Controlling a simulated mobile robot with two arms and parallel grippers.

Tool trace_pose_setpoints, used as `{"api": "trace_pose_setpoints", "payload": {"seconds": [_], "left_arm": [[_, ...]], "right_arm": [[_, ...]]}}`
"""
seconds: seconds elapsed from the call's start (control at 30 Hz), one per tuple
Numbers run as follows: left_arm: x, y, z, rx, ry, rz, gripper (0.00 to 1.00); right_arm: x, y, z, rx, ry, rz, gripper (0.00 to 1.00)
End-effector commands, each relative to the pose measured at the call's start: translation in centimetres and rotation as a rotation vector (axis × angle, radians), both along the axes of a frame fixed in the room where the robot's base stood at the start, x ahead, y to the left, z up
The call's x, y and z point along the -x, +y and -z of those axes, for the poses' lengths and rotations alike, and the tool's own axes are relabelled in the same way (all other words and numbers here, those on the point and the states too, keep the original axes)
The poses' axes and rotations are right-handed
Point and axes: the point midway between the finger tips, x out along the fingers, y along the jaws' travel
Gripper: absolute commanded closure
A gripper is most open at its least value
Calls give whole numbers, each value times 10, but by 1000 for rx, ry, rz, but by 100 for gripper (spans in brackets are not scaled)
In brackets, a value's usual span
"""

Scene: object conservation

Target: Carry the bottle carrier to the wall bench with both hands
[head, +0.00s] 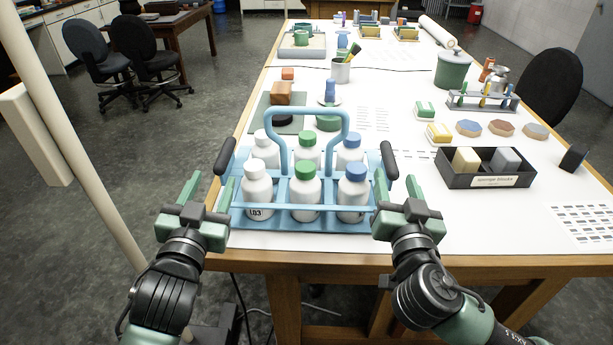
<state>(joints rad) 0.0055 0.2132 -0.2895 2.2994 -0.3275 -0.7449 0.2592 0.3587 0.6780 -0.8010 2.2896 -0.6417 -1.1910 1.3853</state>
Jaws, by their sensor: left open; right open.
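The bottle carrier (296,228) is a light blue frame with an arched top handle and a dark grip at each side. It stands at the near edge of the white-topped table and holds several white bottles with white, green and blue caps. My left gripper (208,189) is open, just below and beside the carrier's left dark grip (226,156). My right gripper (396,187) is open, just below and beside the right dark grip (389,159). Both grippers look empty. Whether the fingers touch the carrier is hard to tell. I cannot identify the wall bench with certainty.
A black tray of blocks (487,181) sits right of the carrier, with hexagonal pieces (502,128) and a tube rack (482,103) behind. A green mat (273,98) lies behind the carrier. Office chairs (150,62) stand at the left. A pale pole (75,130) rises at the left; open floor lies beyond it.

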Motion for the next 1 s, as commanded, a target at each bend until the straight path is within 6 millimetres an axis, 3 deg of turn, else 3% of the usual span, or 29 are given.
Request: {"api": "trace_pose_setpoints", "payload": {"seconds": [0.17, 0.6, 1.0], "left_arm": [[-9, -1, 0, -1, 0, 0, 51], [-70, -5, 0, 0, 1, 0, 51], [-78, -5, 0, 0, 1, 0, 51]], "right_arm": [[-9, -1, -1, 3, -2, 1, 51], [-70, -5, 0, 2, -1, 1, 51], [-78, -6, 0, 0, 1, 1, 51]]}}
